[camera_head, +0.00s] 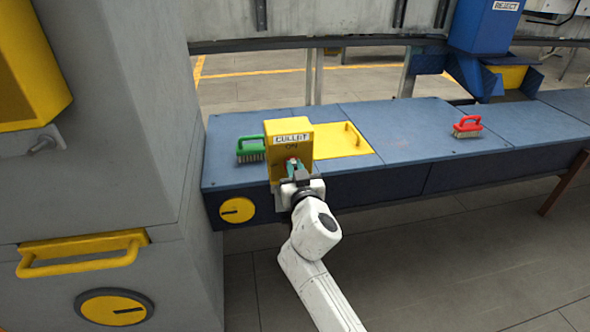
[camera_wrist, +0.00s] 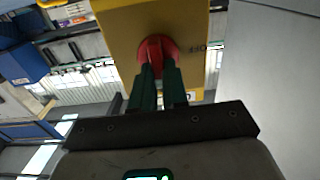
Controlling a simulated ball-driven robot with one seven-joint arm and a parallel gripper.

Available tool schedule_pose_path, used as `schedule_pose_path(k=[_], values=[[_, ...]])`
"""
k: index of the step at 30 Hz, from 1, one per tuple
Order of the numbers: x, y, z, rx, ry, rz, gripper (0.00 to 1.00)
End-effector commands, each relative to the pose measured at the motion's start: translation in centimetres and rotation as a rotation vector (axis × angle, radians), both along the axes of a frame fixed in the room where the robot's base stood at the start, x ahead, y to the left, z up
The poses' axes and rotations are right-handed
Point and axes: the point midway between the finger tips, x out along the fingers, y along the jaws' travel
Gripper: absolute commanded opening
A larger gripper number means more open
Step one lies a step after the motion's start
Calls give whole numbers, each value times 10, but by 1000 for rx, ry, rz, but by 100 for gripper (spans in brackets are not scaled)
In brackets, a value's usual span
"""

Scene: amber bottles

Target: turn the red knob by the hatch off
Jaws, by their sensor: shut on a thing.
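The red knob (camera_wrist: 157,47) sits on the face of a yellow box (camera_wrist: 113,24) in the wrist view. In the head view the same yellow box (camera_head: 288,131) stands on the blue bench, with a "CULLET" label and "ON" below it. My gripper (camera_wrist: 158,72) has its two green fingers shut on the knob; it also shows in the head view (camera_head: 293,170), against the front of the box. The fingers partly hide the knob, and I cannot tell its exact turn. The yellow hatch (camera_head: 330,143) with a handle lies in the bench top just right of the box.
A green-handled brush (camera_head: 250,149) lies left of the box. A red-handled brush (camera_head: 467,127) lies farther right on the blue bench (camera_head: 405,122). A grey cabinet (camera_head: 120,130) with a yellow handle (camera_head: 85,260) stands close on the left. The bench between hatch and red brush is clear.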

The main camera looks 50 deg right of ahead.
Motion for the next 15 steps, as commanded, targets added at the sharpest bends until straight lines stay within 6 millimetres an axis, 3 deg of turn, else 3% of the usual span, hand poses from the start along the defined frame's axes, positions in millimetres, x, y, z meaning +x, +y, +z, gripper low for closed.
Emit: schedule_pose_path(k=[15], values=[[3,4,-1,-316,213,1,0]])
